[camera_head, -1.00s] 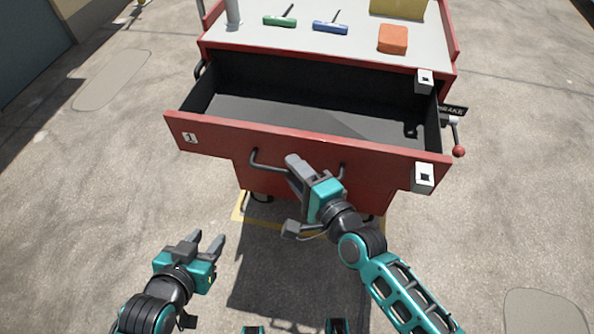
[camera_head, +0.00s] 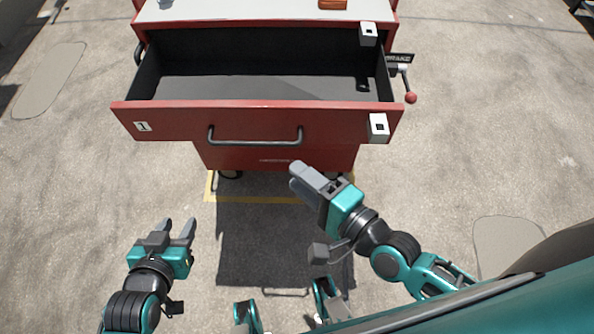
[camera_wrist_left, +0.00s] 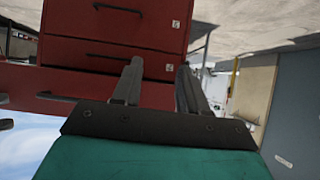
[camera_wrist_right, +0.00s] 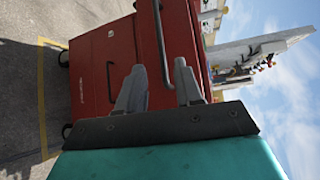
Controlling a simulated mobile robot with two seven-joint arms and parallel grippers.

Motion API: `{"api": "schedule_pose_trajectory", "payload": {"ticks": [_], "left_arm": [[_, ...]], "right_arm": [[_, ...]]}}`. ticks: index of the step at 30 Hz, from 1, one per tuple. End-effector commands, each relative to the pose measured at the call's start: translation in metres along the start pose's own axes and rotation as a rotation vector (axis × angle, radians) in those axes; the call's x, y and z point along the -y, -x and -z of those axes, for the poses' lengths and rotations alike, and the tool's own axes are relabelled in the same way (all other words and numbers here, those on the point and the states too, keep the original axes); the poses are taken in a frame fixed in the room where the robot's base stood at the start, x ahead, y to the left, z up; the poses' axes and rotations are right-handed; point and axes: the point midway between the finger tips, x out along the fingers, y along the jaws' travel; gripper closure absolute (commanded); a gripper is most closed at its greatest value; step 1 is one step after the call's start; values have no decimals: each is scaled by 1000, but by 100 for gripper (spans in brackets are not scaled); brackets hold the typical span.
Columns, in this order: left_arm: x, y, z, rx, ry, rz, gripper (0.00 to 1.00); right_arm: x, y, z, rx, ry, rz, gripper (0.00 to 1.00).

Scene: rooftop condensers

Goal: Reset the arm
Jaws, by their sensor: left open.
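My left gripper (camera_head: 179,224) is open and empty, low over the ground at the lower left of the head view. My right gripper (camera_head: 298,176) is in front of the red cart's pulled-out drawer (camera_head: 175,123). Its fingers, apart in the right wrist view (camera_wrist_right: 160,76), hold nothing and are clear of the dark drawer handle (camera_head: 255,141). The drawer is open and its visible floor looks mostly bare, with a small dark item (camera_head: 362,84) at the right.
The red cart (camera_head: 225,157) stands ahead, with a brake lever (camera_head: 409,92) on its right side. White blocks sit on the drawer's right corner (camera_head: 378,127) and the cart's edge (camera_head: 368,34). Open concrete lies on both sides.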

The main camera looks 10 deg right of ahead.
Motion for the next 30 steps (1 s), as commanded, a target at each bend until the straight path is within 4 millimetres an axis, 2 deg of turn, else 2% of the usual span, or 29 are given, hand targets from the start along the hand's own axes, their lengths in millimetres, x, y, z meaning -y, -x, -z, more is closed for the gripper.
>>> {"api": "schedule_pose_trajectory", "payload": {"ticks": [13, 17, 20, 23, 27, 30], "left_arm": [[0, 0, 0, 0, 2, 1, 57], [0, 3, 4, -1, 2, 1, 57], [0, 6, 9, -4, 2, 2, 57], [1, 11, 16, -10, 1, 5, 57], [4, 15, 17, -2, -1, 12, 57], [7, 18, 14, 8, -2, 17, 57]], "right_arm": [[0, 0, 0, 0, 3, -1, 65], [0, 0, 3, -9, 114, -23, 65], [-4, 1, 11, -25, 349, -79, 65], [-13, 5, 26, -37, 670, -179, 65], [-30, 18, 52, -18, 1097, -359, 65], [-42, 30, 68, 18, 1327, -480, 65]]}}
